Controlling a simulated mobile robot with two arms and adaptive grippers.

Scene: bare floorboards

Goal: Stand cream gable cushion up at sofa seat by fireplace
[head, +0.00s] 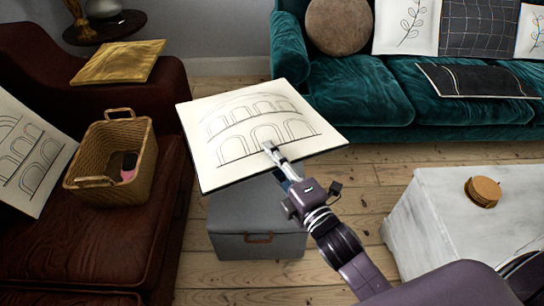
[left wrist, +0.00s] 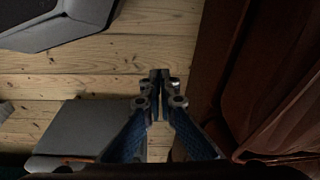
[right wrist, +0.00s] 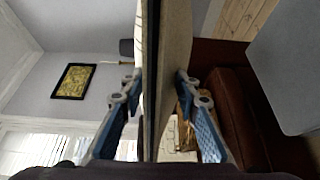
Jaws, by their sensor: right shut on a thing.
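A cream cushion (head: 255,125) with black line-drawn arches is held above the floor in the middle of the head view. My right gripper (head: 272,152) is shut on its near edge. In the right wrist view the cushion (right wrist: 168,70) stands edge-on between the fingers. My left gripper (left wrist: 160,78) shows only in its wrist view, fingertips together and empty. A dark red leather sofa (head: 170,200) is at the left; another cream cushion with arches (head: 28,150) leans on it. I see no fireplace and cannot make out a gable.
A wicker basket (head: 142,150) takes up room on the red sofa, and a gold cushion (head: 118,62) lies on its arm. A grey box (head: 258,225) stands below the held cushion. A teal sofa (head: 350,95) and a whitish table (head: 440,225) stand right.

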